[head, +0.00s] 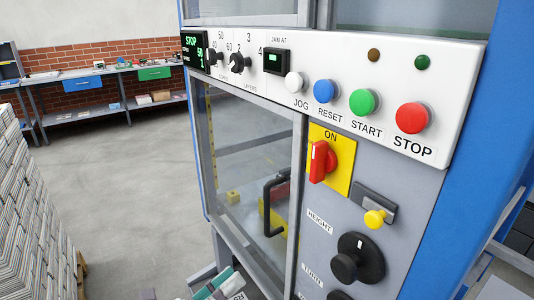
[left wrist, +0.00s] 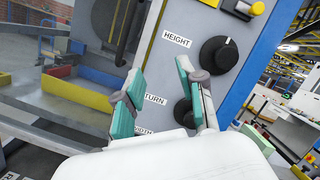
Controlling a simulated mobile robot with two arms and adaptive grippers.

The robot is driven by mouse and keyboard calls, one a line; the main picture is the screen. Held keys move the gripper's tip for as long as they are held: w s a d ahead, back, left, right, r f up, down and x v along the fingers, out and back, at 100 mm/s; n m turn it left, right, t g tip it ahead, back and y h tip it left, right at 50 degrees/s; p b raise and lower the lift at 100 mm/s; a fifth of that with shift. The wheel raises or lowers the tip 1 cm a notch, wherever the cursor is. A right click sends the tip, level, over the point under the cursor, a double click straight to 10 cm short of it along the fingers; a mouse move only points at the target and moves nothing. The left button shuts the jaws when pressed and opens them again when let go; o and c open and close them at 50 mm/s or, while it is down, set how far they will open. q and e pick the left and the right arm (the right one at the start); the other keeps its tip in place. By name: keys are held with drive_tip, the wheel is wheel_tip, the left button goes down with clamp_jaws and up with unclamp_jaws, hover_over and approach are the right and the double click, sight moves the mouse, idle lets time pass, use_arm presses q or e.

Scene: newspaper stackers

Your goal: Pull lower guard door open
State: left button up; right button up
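The lower guard door (head: 298,165) is a clear panel in a grey frame, left of the control panel, and looks closed. Its black bar handle (head: 269,207) stands upright near the door's right edge. A dark upright bar, likely this handle, shows at the top of the left wrist view (left wrist: 124,30). My left gripper (head: 222,286) is at the bottom of the head view, below and left of the handle. In the left wrist view its teal-tipped fingers (left wrist: 160,74) are spread apart with nothing between them, facing the panel near the HEIGHT and TURN labels. My right gripper is not in view.
The control panel has a red rotary switch (head: 322,161), a yellow knob (head: 375,218) and a black HEIGHT knob (head: 357,260) sticking out right of the door. A newspaper stack (head: 35,220) stands at the left. The floor (head: 130,190) between is clear.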

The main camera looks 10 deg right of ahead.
sight(265, 204)
use_arm(q)
drive_tip(key=w+a+r+m+y+p, duration=0.1)
drive_tip(key=w+r+m+y+p, duration=0.2)
drive_tip(key=w+r+m+p, duration=0.4)
drive_tip(key=p+x, duration=0.1)
drive_tip(key=x, duration=0.3)
drive_tip(key=p+x, duration=0.1)
drive_tip(key=x, duration=0.3)
drive_tip(key=f+p+x, duration=0.1)
drive_tip(key=x, duration=0.3)
drive_tip(key=shift+s+d+p, duration=0.15)
drive_tip(key=shift+d+p, duration=0.15)
drive_tip(key=shift+d, duration=0.3)
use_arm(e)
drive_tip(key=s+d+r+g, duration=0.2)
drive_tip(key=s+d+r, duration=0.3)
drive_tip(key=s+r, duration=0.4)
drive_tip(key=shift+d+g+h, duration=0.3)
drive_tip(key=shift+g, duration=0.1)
use_arm(q)
clamp_jaws()
